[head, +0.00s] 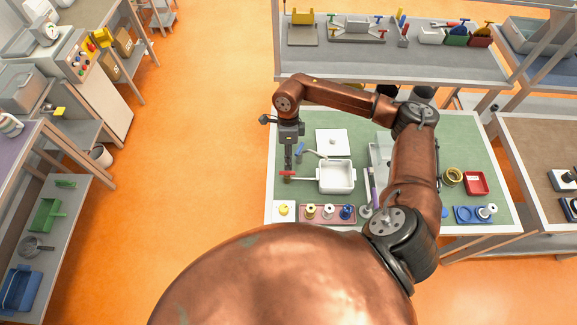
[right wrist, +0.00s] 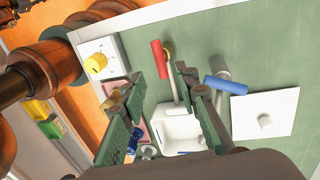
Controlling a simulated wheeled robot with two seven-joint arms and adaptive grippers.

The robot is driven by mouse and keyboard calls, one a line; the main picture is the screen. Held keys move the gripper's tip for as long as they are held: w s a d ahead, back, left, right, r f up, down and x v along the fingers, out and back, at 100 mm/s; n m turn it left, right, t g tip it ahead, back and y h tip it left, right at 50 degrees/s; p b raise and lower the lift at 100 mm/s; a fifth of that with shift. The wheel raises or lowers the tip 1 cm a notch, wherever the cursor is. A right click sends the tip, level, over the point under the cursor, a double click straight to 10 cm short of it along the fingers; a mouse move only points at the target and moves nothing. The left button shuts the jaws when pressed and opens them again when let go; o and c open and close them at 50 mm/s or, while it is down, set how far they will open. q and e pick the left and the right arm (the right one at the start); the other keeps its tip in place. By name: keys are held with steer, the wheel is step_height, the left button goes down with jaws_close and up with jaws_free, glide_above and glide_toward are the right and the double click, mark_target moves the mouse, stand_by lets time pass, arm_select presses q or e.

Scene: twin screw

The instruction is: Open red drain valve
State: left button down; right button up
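The red valve handle (head: 287,173) is a short red bar at the left of the green table, beside a white basin (head: 351,176). In the right wrist view the red handle (right wrist: 160,58) sits just past my fingertips, its lower end between them in the picture; I cannot tell whether they touch it. A pale pipe runs from the valve to the basin (right wrist: 180,133). My right gripper (head: 288,165) points down over the handle. In the right wrist view its fingers (right wrist: 161,76) are apart with nothing held. My left gripper is not in view.
A blue handle (right wrist: 224,85) and a white square plate with a knob (right wrist: 265,115) lie near the basin. A yellow knob on a white block (head: 284,210) and a tray of colored knobs (head: 328,213) line the front edge. A red box (head: 477,183) stands right.

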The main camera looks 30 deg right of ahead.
step_height(320, 180, up, 6)
steer(key=w, duration=0.1)
steer(key=shift+d, duration=0.35)
stand_by(0.3)
